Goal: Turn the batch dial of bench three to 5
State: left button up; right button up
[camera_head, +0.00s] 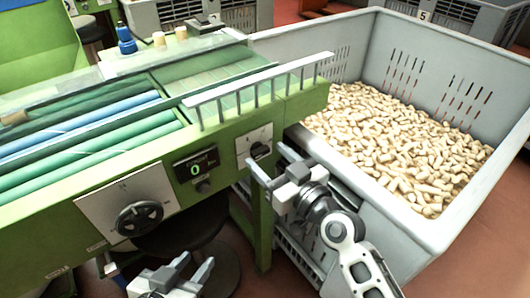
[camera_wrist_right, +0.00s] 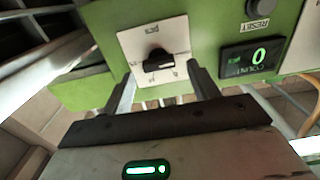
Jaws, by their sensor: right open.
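The dial is a black knob (camera_head: 260,150) on a white square plate, on the green front of the bench (camera_head: 232,158). In the right wrist view the knob (camera_wrist_right: 158,61) lies roughly crosswise on its plate; the small markings are too blurred to read. My right gripper (camera_head: 268,160) is open in front of the plate. In the right wrist view its two fingers (camera_wrist_right: 162,76) stand apart, either side of the knob and just below it in the picture; I cannot tell whether they touch it. My left gripper (camera_head: 194,262) is open and empty, low below the bench front.
A counter display (camera_head: 195,167) reads 0, with a reset button (camera_head: 203,187) below it. A black handwheel (camera_head: 139,217) sits further left. A grey crate (camera_head: 355,185) full of corks stands close on the right. A round stool (camera_head: 217,270) is under the bench.

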aim_at(259, 151)
jog(key=shift+x, duration=1.1)
jog(key=c, duration=1)
